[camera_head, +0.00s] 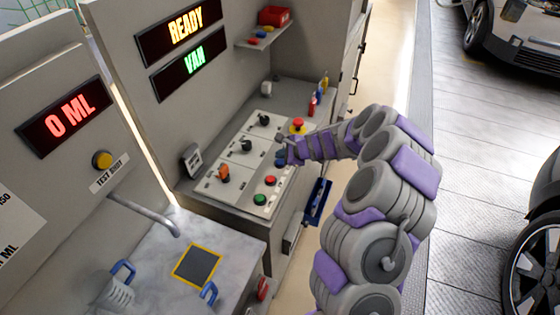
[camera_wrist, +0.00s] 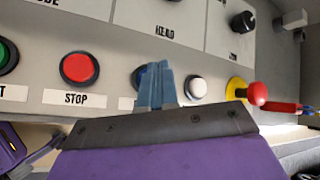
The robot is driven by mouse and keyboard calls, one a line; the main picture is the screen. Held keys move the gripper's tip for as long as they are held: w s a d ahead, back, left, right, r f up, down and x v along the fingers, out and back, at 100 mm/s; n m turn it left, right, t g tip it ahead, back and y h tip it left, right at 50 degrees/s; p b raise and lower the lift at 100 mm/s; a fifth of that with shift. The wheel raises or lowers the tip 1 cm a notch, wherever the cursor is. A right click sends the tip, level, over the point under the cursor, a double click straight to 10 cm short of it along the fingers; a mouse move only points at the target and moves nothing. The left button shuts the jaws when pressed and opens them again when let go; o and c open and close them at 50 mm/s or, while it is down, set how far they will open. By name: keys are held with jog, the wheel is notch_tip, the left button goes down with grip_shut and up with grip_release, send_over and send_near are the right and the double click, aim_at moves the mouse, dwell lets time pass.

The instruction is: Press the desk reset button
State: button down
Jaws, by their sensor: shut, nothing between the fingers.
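The sloped control desk (camera_head: 225,195) carries a row of push buttons along its near edge. In the wrist view, a red button (camera_wrist: 79,68) is labelled STOP, and a green button (camera_wrist: 6,56) is at its left. A blue button (camera_wrist: 138,76) is right of STOP, mostly hidden behind my gripper, and its label is covered. A white button (camera_wrist: 196,88) is just right of the fingers. I cannot read which button is marked reset. My gripper (camera_wrist: 157,66) is shut and empty, its fingertips over the blue button; I cannot tell whether they touch. It also shows in the head view (camera_head: 282,152).
A red mushroom button on a yellow base (camera_head: 297,125) stands up near my wrist. Black knobs (camera_head: 246,146) and an orange switch (camera_head: 223,173) sit farther in on the desk. Screens read READY and VAN. A marble counter (camera_head: 150,260) is at lower left.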

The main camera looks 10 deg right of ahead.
aim_at(281, 163)
jog(key=shift+r+p, duration=2.05)
jog(key=shift+r, duration=0.4)
jog(key=shift+a+r, duration=0.1)
jog(key=s+a+r+n+g+y, duration=0.2)
jog(key=s+a+r+n, duration=0.45)
jog(key=a+r, duration=0.3)
jog(key=s+a+r+n+g, duration=0.2)
jog(key=s+r+n, duration=0.1)
jog(key=s, duration=0.4)
jog(key=s+a+r+n+g, duration=0.1)
jog(key=s+a+r+n, duration=0.2)
jog(key=s, duration=0.4)
jog(key=s+d+n+g+h, duration=0.1)
jog(key=s+d, duration=0.3)
jog(key=s, duration=0.6)
jog(key=s+d+n+g+h+b, duration=0.1)
jog(key=s+d+n+h, duration=0.2)
jog(key=s, duration=0.6)
jog(key=s+d+r+n+g+h, duration=0.1)
jog(key=s+d+n+g+h, duration=0.1)
jog(key=s+d, duration=0.5)
jog(key=s+n+h, duration=0.1)
jog(key=s, duration=0.2)
jog(key=shift+s+h, duration=0.3)
